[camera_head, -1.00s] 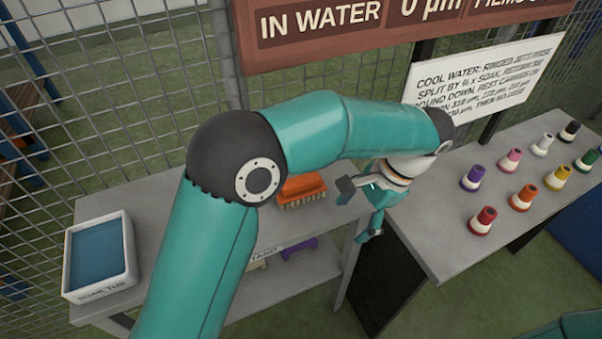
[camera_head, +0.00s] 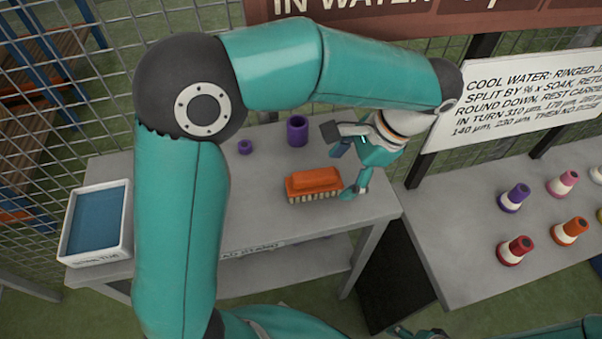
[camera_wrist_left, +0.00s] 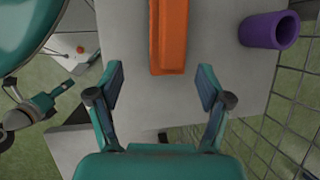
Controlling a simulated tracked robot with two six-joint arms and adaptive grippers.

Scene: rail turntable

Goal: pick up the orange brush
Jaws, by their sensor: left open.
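The orange brush (camera_head: 314,181) lies bristles down on the grey stand, near its right end. My left gripper (camera_head: 346,163) is open and empty at the brush's right end, with its fingers apart and not visibly touching it. In the left wrist view, the orange brush (camera_wrist_left: 170,35) runs lengthwise ahead of the open left gripper (camera_wrist_left: 161,82), roughly in line with the gap between the fingers. Part of what seems to be my right gripper (camera_head: 418,332) shows at the bottom edge of the head view; its fingers are unclear.
A purple cup (camera_head: 297,131) and a small purple ring (camera_head: 245,147) stand behind the brush. A white soak tub (camera_head: 128,224) of blue liquid is at the stand's left end. A wire fence and sign are behind.

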